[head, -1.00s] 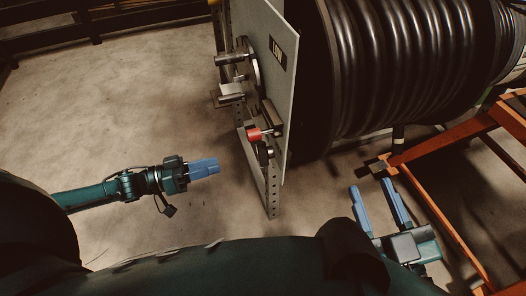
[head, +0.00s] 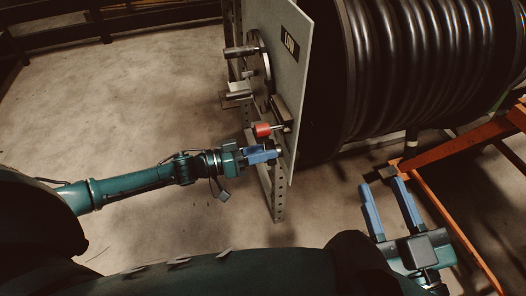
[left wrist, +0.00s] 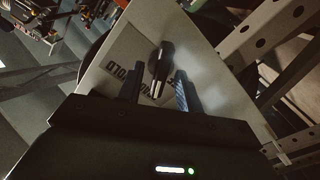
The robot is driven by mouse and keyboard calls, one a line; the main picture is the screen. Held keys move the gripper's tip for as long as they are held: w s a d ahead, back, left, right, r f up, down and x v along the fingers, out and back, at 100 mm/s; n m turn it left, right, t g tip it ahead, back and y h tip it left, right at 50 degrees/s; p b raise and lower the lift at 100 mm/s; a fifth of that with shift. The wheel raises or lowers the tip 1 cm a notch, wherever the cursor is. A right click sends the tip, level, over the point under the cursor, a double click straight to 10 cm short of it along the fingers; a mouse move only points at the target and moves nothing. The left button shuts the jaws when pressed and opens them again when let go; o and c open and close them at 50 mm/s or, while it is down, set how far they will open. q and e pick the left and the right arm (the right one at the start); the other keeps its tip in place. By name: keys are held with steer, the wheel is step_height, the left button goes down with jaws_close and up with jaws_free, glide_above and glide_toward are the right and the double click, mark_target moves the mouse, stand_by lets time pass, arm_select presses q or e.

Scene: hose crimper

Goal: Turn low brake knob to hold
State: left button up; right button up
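The "LOW" panel (head: 306,80) stands upright in the head view, with fittings on its left face. My left gripper (head: 264,154) is at the panel's lower part, just below a red-ended handle (head: 263,130). In the left wrist view, a dark knob (left wrist: 161,64) stands on the light panel (left wrist: 200,50) beside a label reading "HOLD" (left wrist: 117,72). My left gripper (left wrist: 159,85) has its fingers apart, one on each side of the knob; contact is not visible. In the head view the fingers hide the knob. My right gripper (head: 392,205) is open and empty.
A large reel of black hose (head: 415,65) is behind the panel. An orange frame (head: 455,140) stands at the right near my right gripper. A perforated metal post (head: 278,195) supports the panel. The floor (head: 130,110) at left is clear.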

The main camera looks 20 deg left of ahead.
arm_select(q)
steer(key=c, duration=0.6)
arm_select(e)
steer(key=shift+r, duration=0.15)
steer(key=shift+r, duration=0.2)
arm_select(q)
steer(key=shift+s+d+m+p, duration=0.15)
steer(key=shift+m+p, duration=0.7)
steer(key=shift+m, duration=2.1)
steer(key=shift+s+a+m+p, duration=0.1)
steer(key=shift+m+p, duration=0.75)
steer(key=shift+m, duration=2.1)
arm_select(e)
steer(key=shift+d+f+n+h, duration=0.25)
steer(key=shift+d+n+h, duration=0.05)
steer(key=shift+h, duration=0.1)
arm_select(q)
steer(key=shift+d, duration=0.1)
